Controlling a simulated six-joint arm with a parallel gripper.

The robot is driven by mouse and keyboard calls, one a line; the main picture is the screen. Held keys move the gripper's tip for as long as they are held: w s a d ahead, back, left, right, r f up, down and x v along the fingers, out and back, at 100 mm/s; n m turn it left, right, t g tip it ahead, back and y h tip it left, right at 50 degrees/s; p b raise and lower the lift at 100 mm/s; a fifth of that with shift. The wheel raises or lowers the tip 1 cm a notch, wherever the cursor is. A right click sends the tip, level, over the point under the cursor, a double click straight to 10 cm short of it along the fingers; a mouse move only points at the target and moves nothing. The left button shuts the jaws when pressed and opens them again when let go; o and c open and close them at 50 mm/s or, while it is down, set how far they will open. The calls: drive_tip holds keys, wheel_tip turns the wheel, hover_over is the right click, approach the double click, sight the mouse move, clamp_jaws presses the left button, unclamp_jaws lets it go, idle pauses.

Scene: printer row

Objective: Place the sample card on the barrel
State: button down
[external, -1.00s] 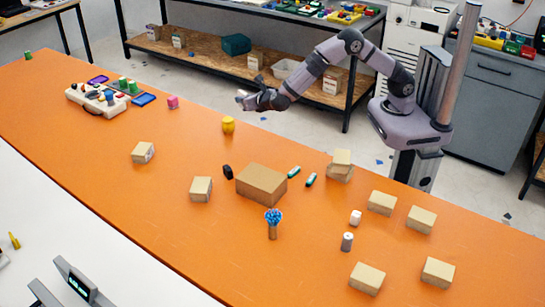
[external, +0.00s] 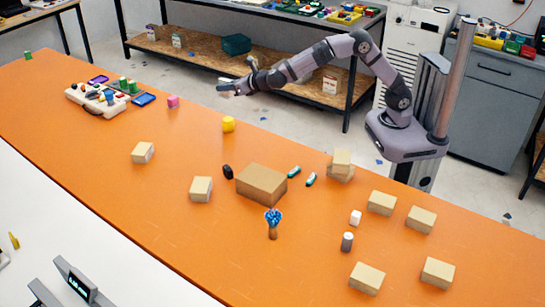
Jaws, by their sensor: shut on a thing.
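A small yellow barrel (external: 228,124) stands upright on the orange table, near its far edge. My gripper (external: 229,88) is raised, above and behind the barrel in the picture, and apart from it. It is shut on a small, pale, flat piece (external: 223,88), which looks like the sample card. The piece is too small here to make out its face or exact tilt. Nothing shows on top of the barrel.
A large cardboard box (external: 261,184) and several smaller boxes stand nearer. The orange table (external: 90,165) is bare around the barrel.

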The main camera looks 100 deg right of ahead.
drive_tip(key=shift+f+b, duration=0.35)
drive_tip(key=shift+f, duration=4.65)
drive_tip(key=shift+f, duration=0.15)
drive_tip(key=c, duration=2.2)
unclamp_jaws()
drive_tip(key=o, duration=0.4)
drive_tip(key=shift+o, duration=0.2)
drive_tip(key=shift+r, duration=0.2)
drive_tip(key=b+v, duration=0.1)
drive_tip(key=v, duration=1.1)
